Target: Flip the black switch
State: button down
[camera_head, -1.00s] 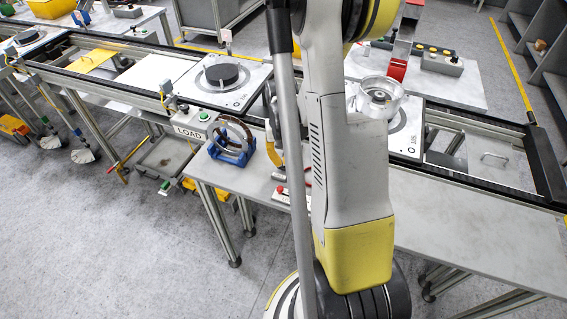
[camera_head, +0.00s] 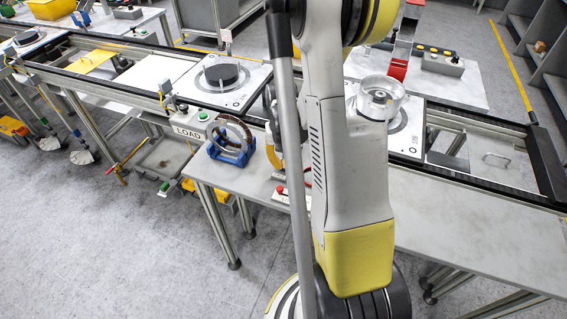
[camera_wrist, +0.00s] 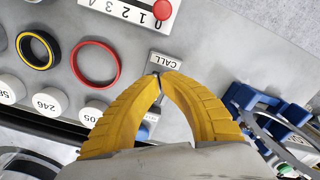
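In the wrist view, my gripper (camera_wrist: 160,76) has two yellow ribbed fingers whose tips come together just beside a small grey plate marked CALL (camera_wrist: 165,60). A small dark and grey bit shows at the tips; I cannot tell whether it is the black switch. No black switch can be clearly made out. A blue-and-white round part (camera_wrist: 150,122) shows between the fingers, partly covered by them. In the head view, my arm hides most of the gripper, and one yellow finger (camera_head: 273,150) shows beside the blue stand.
The wrist view shows a red ring (camera_wrist: 95,64), a yellow-and-black ring (camera_wrist: 37,50), white numbered discs (camera_wrist: 48,101) and a numbered scale with a red knob (camera_wrist: 162,9). The blue ring stand (camera_head: 230,152) is close by. The table's right part (camera_head: 470,225) is clear.

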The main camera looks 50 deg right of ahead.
jog(key=shift+f, duration=0.25)
jog(key=shift+r, duration=0.1)
jog(key=shift+r+p, duration=2.15)
jog(key=shift+r, duration=1.35)
jog(key=s+a+r+n+t+b, duration=0.1)
jog(key=a+r+n+t+b, duration=0.1)
jog(key=a, duration=0.6)
jog(key=s+a+r+n+t+b, duration=0.2)
jog(key=a+b, duration=0.3)
jog(key=a, duration=0.4)
jog(key=s+a+r+n+t+b, duration=0.2)
jog(key=a+r+n+t+b, duration=0.1)
jog(key=a, duration=0.5)
jog(key=shift+s+a+r+b, duration=0.25)
jog(key=shift+r+b, duration=0.4)
jog(key=shift+r, duration=0.1)
